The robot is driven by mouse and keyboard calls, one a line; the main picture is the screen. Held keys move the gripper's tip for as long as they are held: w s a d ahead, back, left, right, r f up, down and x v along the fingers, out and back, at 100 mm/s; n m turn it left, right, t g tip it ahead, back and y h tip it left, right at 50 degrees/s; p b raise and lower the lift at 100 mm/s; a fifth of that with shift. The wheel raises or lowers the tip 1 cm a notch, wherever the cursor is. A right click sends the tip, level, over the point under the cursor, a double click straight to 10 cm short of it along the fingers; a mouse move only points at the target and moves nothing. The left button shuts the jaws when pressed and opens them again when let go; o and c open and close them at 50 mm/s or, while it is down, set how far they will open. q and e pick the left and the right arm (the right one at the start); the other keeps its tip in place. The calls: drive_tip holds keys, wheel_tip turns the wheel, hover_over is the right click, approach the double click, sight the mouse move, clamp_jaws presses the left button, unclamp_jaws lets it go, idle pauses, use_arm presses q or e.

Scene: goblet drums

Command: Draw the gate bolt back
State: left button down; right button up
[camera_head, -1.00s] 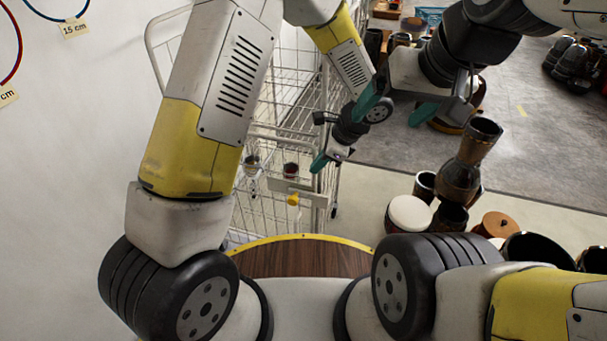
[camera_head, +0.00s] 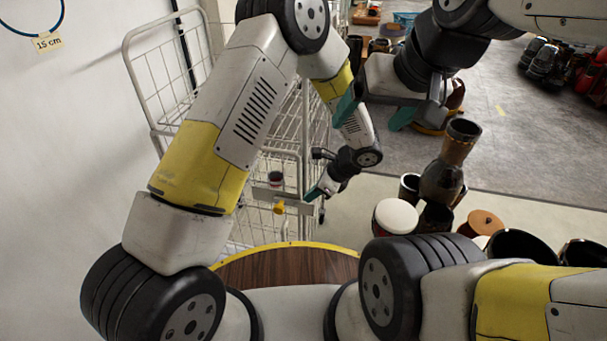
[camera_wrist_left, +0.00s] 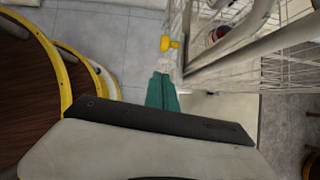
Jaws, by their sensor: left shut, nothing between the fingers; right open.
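The gate bolt has a yellow knob (camera_head: 279,207) beside a pale grey plate (camera_head: 290,194) on the front of the wire cage cart (camera_head: 283,140). In the left wrist view the knob (camera_wrist_left: 168,44) is just beyond the fingertips. My left gripper (camera_head: 310,194) is shut and empty, at the right end of the plate; contact cannot be told. Its teal fingers (camera_wrist_left: 161,80) are together in the left wrist view, apart from the knob. My right gripper (camera_head: 374,112) is open and empty, higher and to the right. The bolt's rod cannot be made out.
A dark cup (camera_head: 276,179) is inside the cart. Several drums, including a white-topped one (camera_head: 395,216) and a tall goblet drum (camera_head: 443,180), stand on the floor at right. A wooden surface with a yellow rim (camera_head: 285,266) is in front. Grey floor (camera_head: 530,130) lies open at right.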

sight(278, 208)
use_arm(q)
drive_tip(key=shift+w+a+r+x, duration=0.1)
drive_tip(key=shift+a+r+x, duration=0.15)
drive_tip(key=shift+x, duration=1.6)
drive_tip(key=shift+w+a+r+x, duration=0.1)
drive_tip(key=shift+a+x, duration=0.2)
drive_tip(key=shift+x, duration=1.55)
drive_tip(key=shift+w+a+r+x, duration=0.1)
drive_tip(key=shift+a+r+x, duration=0.15)
drive_tip(key=shift+x, duration=1.6)
drive_tip(key=shift+a, duration=0.1)
drive_tip(key=shift+w+a, duration=0.3)
drive_tip(key=shift+a, duration=0.6)
drive_tip(key=shift+w+a, duration=0.3)
drive_tip(key=shift+a, duration=0.55)
drive_tip(key=shift+w+a, duration=0.25)
drive_tip(key=shift+a, duration=0.65)
drive_tip(key=d, duration=0.1)
drive_tip(key=s+d+r, duration=0.1)
drive_tip(key=d+r, duration=0.1)
drive_tip(key=d, duration=0.1)
drive_tip(key=shift+s+d+r, duration=0.1)
drive_tip(key=shift+s+r, duration=0.1)
drive_tip(key=shift+s, duration=0.1)
drive_tip(key=v, duration=0.9)
use_arm(e)
drive_tip(key=shift+s+d, duration=0.45)
drive_tip(key=shift+d, duration=0.25)
